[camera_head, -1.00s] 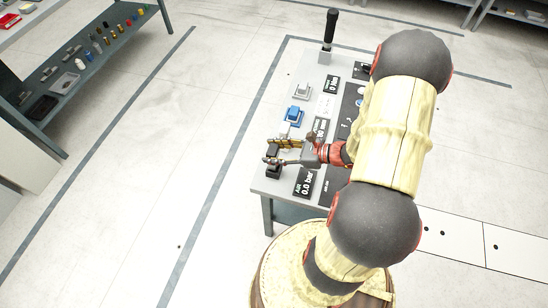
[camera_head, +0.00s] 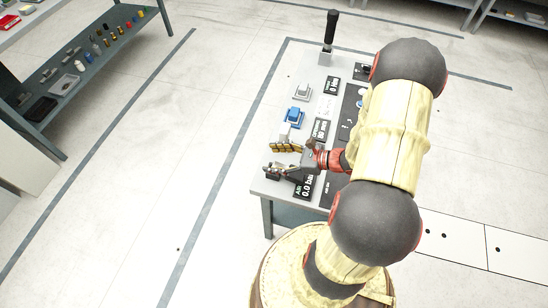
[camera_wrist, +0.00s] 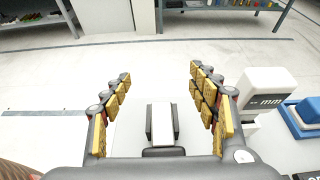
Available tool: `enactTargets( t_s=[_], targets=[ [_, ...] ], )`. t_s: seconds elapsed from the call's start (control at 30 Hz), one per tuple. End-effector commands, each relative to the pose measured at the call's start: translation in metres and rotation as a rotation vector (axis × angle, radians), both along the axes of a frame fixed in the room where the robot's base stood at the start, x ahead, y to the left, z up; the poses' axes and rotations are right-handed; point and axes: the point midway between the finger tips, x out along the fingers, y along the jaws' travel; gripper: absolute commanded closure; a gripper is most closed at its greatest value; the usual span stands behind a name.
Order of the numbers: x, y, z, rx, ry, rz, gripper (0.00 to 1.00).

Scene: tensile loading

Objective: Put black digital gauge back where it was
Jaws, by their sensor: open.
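My gripper (camera_head: 276,158) is open over the near-left end of the grey table. In the wrist view its spread gold-padded fingers (camera_wrist: 160,95) have a small block with dark sides and a pale grey top (camera_wrist: 162,123) between them, apart from both. I cannot tell whether this block is the black digital gauge; no display shows on it. In the head view the fingers and hand hide most of that spot. A white device marked "mm" (camera_wrist: 265,92) stands just right of the right finger in the wrist view.
A blue device (camera_head: 294,116) and a pale grey device (camera_head: 303,91) stand farther along the table (camera_head: 268,130). Black display plates, one an air gauge sign (camera_head: 304,188), lie beside them. A black upright handle (camera_head: 330,28) stands at the far end. Shelves (camera_head: 85,70) are at left.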

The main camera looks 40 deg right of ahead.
Motion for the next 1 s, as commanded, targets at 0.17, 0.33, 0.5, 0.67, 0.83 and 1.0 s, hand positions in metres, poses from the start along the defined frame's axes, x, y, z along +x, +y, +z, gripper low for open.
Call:
enactTargets(
  t_s=[0.17,0.33,0.5,0.67,0.83,1.0],
  targets=[
    [-0.006,-0.006,0.005,-0.001,-0.001,-0.003,0.4],
    [-0.024,-0.021,0.016,0.0,-0.001,-0.005,0.4],
    [-0.048,-0.04,0.029,0.0,-0.002,-0.006,0.4],
    [-0.068,-0.055,0.038,-0.001,-0.002,-0.005,0.4],
    [-0.081,-0.065,0.045,-0.001,-0.002,-0.001,0.4],
    [-0.087,-0.069,0.047,0.0,-0.001,-0.001,0.4]
  ],
)
